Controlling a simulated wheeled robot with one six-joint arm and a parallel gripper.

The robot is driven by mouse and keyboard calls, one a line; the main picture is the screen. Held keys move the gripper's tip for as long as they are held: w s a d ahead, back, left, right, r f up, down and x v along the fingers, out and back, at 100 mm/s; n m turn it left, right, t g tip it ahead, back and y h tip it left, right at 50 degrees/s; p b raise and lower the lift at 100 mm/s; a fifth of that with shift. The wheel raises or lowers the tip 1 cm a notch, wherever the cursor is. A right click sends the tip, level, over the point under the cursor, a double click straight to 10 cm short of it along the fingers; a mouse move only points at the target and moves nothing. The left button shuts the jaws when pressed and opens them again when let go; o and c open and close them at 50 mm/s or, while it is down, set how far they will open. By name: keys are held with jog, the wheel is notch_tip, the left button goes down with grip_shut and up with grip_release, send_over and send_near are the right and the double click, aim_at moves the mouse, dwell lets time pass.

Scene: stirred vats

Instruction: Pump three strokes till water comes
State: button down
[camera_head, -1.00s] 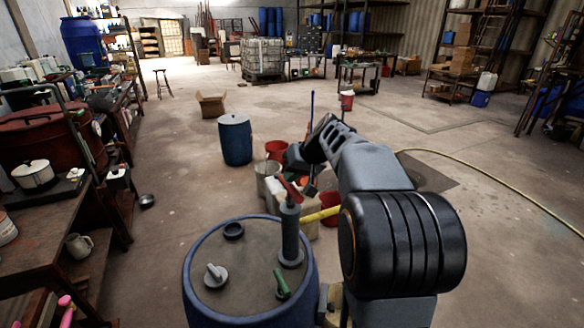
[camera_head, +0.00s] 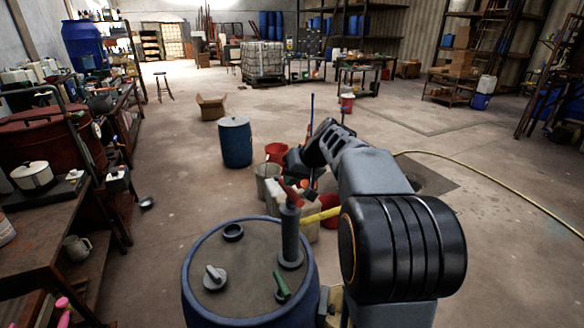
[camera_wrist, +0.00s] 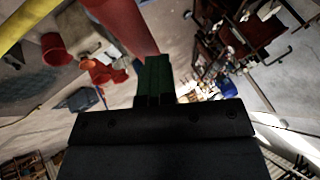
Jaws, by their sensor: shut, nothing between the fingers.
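The hand pump (camera_head: 290,240) is a grey upright cylinder on the blue drum's lid, with a red handle (camera_head: 290,194) on top. A yellow spout (camera_head: 320,216) sticks out to its right. My gripper (camera_head: 311,188) is small and dark just right of the handle, partly hidden by my arm. In the wrist view, my gripper's narrow greenish fingers (camera_wrist: 155,75) are shut and empty beside the end of the red handle (camera_wrist: 122,25); whether they touch it I cannot tell. The yellow spout (camera_wrist: 38,15) crosses the upper left corner. I see no water at the spout.
The blue drum's rim (camera_head: 187,262) surrounds caps and a green-handled piece (camera_head: 282,287). Behind the pump stand a pale canister (camera_head: 283,192), a grey bucket (camera_head: 266,172) and red buckets (camera_head: 275,152). A cluttered bench (camera_head: 60,205) is left. The central floor is open.

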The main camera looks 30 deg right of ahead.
jog(key=shift+f+b, duration=0.35)
jog(key=shift+f, duration=0.25)
jog(key=shift+r, duration=0.1)
jog(key=shift+r+p, duration=2.95)
jog(key=shift+r, duration=1)
jog(key=shift+r, duration=0.1)
notch_tip(320, 180, up, 6)
jog(key=p, duration=0.4)
dwell(0.5)
